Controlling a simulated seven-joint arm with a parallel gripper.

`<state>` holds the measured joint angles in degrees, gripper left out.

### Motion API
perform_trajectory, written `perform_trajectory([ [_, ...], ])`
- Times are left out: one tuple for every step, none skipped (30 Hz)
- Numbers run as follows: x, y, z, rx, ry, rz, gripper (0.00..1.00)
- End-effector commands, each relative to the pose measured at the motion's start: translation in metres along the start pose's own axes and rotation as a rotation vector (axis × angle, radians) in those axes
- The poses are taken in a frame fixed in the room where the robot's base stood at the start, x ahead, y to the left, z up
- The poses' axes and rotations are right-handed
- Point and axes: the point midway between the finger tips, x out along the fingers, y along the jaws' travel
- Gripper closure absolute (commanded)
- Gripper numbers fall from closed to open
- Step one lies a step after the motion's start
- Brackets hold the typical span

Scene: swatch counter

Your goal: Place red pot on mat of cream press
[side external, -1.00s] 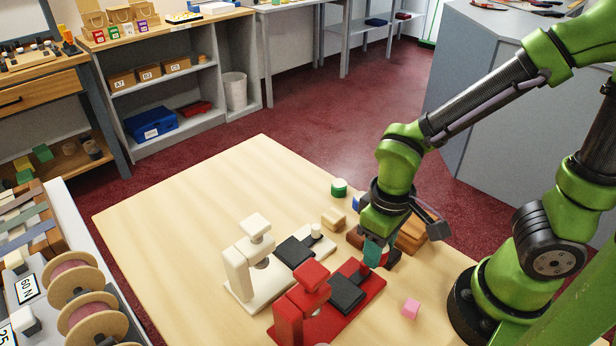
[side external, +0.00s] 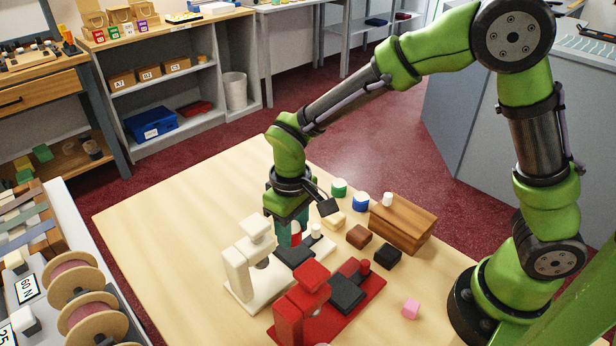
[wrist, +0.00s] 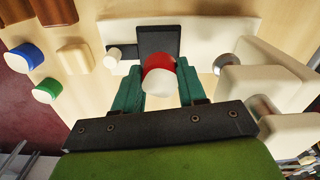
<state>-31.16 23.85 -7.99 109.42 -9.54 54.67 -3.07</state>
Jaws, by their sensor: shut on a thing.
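The red pot (side external: 296,239) has a white top and is between the fingers of my gripper (side external: 291,230), which is shut on it. In the wrist view the pot (wrist: 158,66) sits between the two teal fingers (wrist: 160,88). The cream press (side external: 237,274) stands on the table with its dark mat (side external: 294,256) on its base. The pot is at the mat's far edge in the side view and overlaps the mat (wrist: 160,38) in the wrist view. I cannot tell whether it touches the mat.
The red press (side external: 288,318) with its own dark mat (side external: 347,293) stands in front.

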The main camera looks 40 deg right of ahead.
Motion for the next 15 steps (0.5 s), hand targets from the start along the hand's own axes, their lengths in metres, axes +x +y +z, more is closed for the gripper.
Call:
perform_trajectory([
  [0.011,0.001,0.002,-0.001,-0.006,0.003,0.89],
  [0.016,0.001,0.003,0.0,-0.007,0.003,0.89],
  [0.022,0.001,0.003,0.0,-0.006,0.002,0.89],
  [0.026,0.001,0.003,-0.001,-0.005,0.003,0.89],
  [0.029,0.001,0.002,-0.001,-0.005,0.003,0.89],
  [0.032,0.001,0.002,0.0,-0.004,0.002,0.89],
  [0.033,0.001,0.002,0.0,-0.002,0.001,0.89],
  [0.034,0.001,0.002,0.0,-0.001,0.001,0.89],
  [0.034,0.001,0.002,0.0,-0.001,0.001,0.89],
  [0.034,0.001,0.002,0.0,0.0,0.0,0.89],
  [0.034,0.001,0.002,0.0,0.0,0.0,0.89],
  [0.034,0.001,0.002,0.0,0.0,0.0,0.89],
  [0.034,0.001,0.002,0.0,0.0,0.0,0.89],
  [0.034,0.001,0.002,0.0,0.0,0.0,0.89],
  [0.034,0.001,0.002,0.0,-0.001,0.0,0.89],
])
